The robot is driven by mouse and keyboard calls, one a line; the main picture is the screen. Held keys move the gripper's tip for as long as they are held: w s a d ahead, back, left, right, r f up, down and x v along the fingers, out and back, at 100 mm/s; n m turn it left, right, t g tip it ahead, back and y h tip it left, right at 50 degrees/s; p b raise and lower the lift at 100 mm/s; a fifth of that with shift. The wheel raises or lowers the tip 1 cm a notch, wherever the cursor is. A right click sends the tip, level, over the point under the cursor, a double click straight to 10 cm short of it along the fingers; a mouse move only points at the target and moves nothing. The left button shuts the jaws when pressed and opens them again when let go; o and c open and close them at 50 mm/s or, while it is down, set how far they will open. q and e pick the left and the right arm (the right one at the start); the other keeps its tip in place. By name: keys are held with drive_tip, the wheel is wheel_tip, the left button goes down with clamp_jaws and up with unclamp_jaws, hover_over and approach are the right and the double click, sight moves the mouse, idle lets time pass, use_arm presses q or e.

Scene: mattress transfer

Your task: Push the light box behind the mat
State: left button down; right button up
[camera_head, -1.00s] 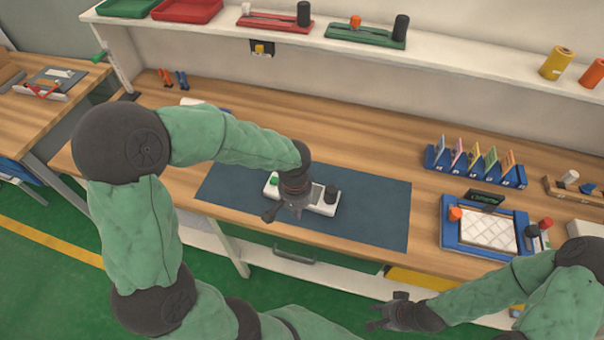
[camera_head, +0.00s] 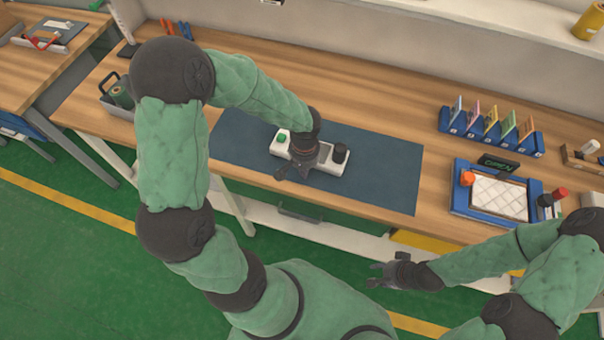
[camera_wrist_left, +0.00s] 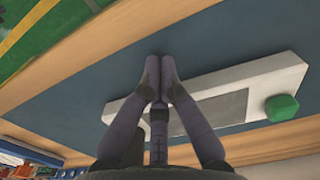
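The light box (camera_head: 324,164), a long white box with a green button and a black knob, lies on the dark blue mat (camera_head: 385,186), near its back edge. In the left wrist view the box (camera_wrist_left: 222,82) sits close to bare wood, its green button to the right. My left gripper (camera_head: 283,173) is low over the mat at the box's front side and hides part of it. Its fingertips (camera_wrist_left: 160,62) are together with nothing between them; contact with the box is unclear. My right gripper (camera_head: 372,276) is open and empty, in front of the table edge.
Bare wooden tabletop (camera_head: 350,105) lies behind the mat. To the right are a blue rack of coloured cards (camera_head: 490,130) and a blue-framed tray (camera_head: 463,200) with a white quilted pad. A grey bin (camera_head: 112,98) stands at the left.

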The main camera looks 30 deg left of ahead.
use_arm(q)
drive_tip(key=shift+w+a, duration=0.15)
drive_tip(key=shift+w, duration=0.55)
